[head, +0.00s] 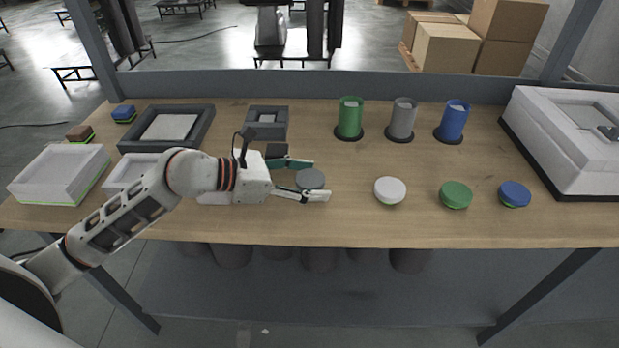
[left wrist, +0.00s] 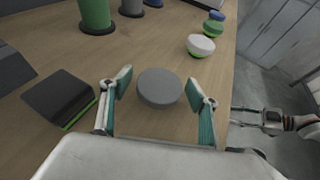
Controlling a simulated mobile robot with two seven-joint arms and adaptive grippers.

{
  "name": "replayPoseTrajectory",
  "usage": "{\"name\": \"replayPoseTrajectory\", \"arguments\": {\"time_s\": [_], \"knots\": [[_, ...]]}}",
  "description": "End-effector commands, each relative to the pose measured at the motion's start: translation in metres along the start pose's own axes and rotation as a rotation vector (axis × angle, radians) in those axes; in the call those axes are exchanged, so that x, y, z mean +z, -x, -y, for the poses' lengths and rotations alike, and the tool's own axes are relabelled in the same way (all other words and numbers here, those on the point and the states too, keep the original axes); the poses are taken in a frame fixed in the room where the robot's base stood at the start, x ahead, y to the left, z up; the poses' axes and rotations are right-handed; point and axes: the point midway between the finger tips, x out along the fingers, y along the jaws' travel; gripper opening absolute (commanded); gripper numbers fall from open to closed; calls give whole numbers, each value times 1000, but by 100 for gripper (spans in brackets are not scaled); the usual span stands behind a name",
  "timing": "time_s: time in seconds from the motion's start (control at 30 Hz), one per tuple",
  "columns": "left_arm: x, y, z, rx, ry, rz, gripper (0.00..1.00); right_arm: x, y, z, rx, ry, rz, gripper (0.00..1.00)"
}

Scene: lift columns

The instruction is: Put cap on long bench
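The grey round cap (head: 310,179) lies on the long wooden bench (head: 350,225). My left gripper (head: 316,180) is open, with one finger on each side of this cap. In the left wrist view the grey cap (left wrist: 160,87) sits between the two fingertips (left wrist: 163,88), with small gaps showing beside it. A white cap (head: 390,190), a green cap (head: 456,194) and a blue cap (head: 514,194) lie in a row to the right. My right gripper (left wrist: 236,117) shows only in the left wrist view, off the bench edge, with fingers apart and empty.
Green (head: 350,118), grey (head: 400,120) and blue (head: 453,122) cylinders stand behind the caps. A large white case (head: 565,140) fills the right end. Trays (head: 207,122), a clear-white box (head: 60,175) and small blocks (head: 123,113) crowd the left. The front right strip is clear.

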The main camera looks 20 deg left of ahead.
Motion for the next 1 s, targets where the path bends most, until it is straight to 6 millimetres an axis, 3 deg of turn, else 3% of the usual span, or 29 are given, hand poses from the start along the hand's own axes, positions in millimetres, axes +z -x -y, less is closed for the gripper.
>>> {"name": "replayPoseTrajectory", "arguments": {"time_s": [0.37,0.47,0.8,1.0], "knots": [[4,4,0,1,-1,0,60,3,0,1,-2,0,7,40],[2,16,-1,2,-1,-2,60,5,0,1,-2,0,9,40],[0,84,0,1,0,-6,60,3,-3,0,-1,2,4,40],[1,109,0,0,2,-3,60,-3,-3,-2,2,3,-8,40]]}}
